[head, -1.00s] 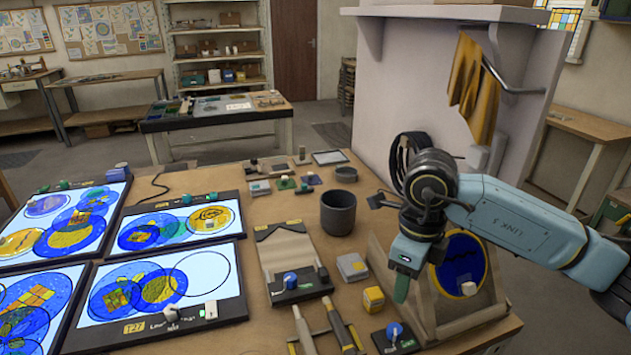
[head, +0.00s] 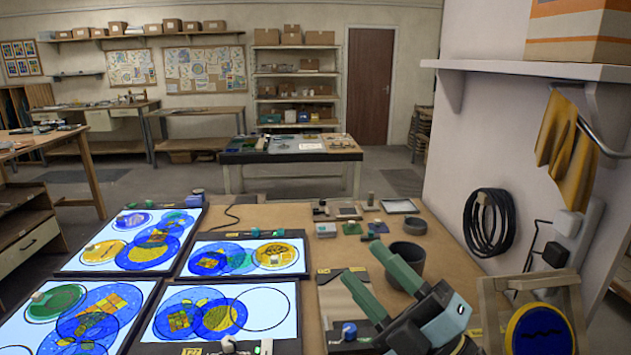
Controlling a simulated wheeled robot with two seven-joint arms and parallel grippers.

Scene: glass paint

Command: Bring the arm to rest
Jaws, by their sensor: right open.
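My right gripper (head: 361,259) comes in from the bottom of the head view, low and right of centre. Its two green fingers point up and away, spread apart with nothing between them. It hides part of the table and of the tool with a blue knob (head: 349,331). A dark grey cup (head: 407,261) stands just right of and beyond the fingers; I cannot tell the gap. To the right, a blue round glass piece (head: 541,332) leans on a wooden stand (head: 489,310), clear of the fingers. My left gripper is out of view.
Lit panels (head: 205,315) with coloured glass discs cover the table's left side. Small blocks and a shallow dish (head: 415,225) lie at the table's back. A wall panel with a shelf (head: 525,69), hanging cloth (head: 566,145) and black coil (head: 488,222) bounds the right.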

